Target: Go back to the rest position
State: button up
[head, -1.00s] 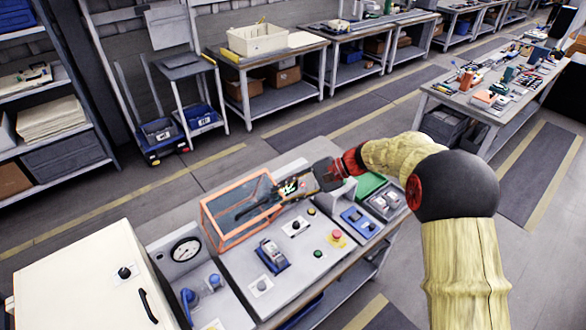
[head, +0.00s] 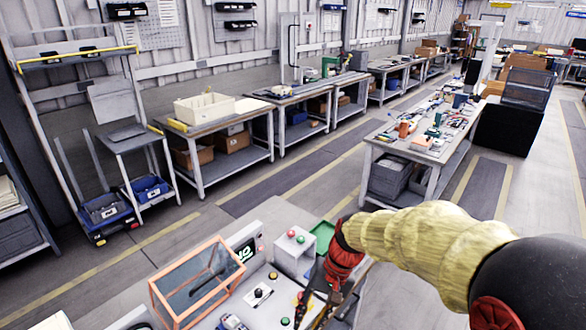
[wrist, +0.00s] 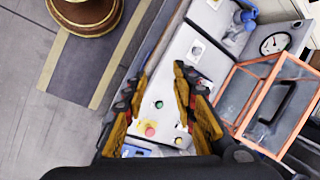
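My gripper (wrist: 160,72) is open and empty in the wrist view, its two orange-and-black fingers spread above the workstation panel (wrist: 172,75). Bare panel shows between them, with a green button and a red button. In the head view my gripper (head: 318,305) points down at the bottom edge, to the right of the orange-framed clear box (head: 197,282), and its fingertips are hard to make out. In the wrist view the box (wrist: 262,62) is on the right, apart from my fingers.
A grey button box (head: 293,252) and a green tray (head: 324,236) are near my gripper. A pressure gauge (wrist: 274,44) is beyond the panel. A workbench with tools (head: 425,140) stands farther right. Open floor (head: 285,190) lies between the benches.

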jog(key=s+d+r+t+h+b, duration=0.2)
jog(key=s+d+t+b, duration=0.1)
jog(key=s+d, duration=0.4)
jog(key=s+d+r+n+t+h+b, duration=0.1)
jog(key=s+d+r+t+b, duration=0.1)
jog(key=s+d+t+b, duration=0.2)
jog(key=s+d+b, duration=0.2)
jog(key=s+d, duration=0.2)
jog(key=shift+s+r+h, duration=0.3)
jog(key=shift+s+h, duration=0.05)
jog(key=shift+h, duration=0.05)
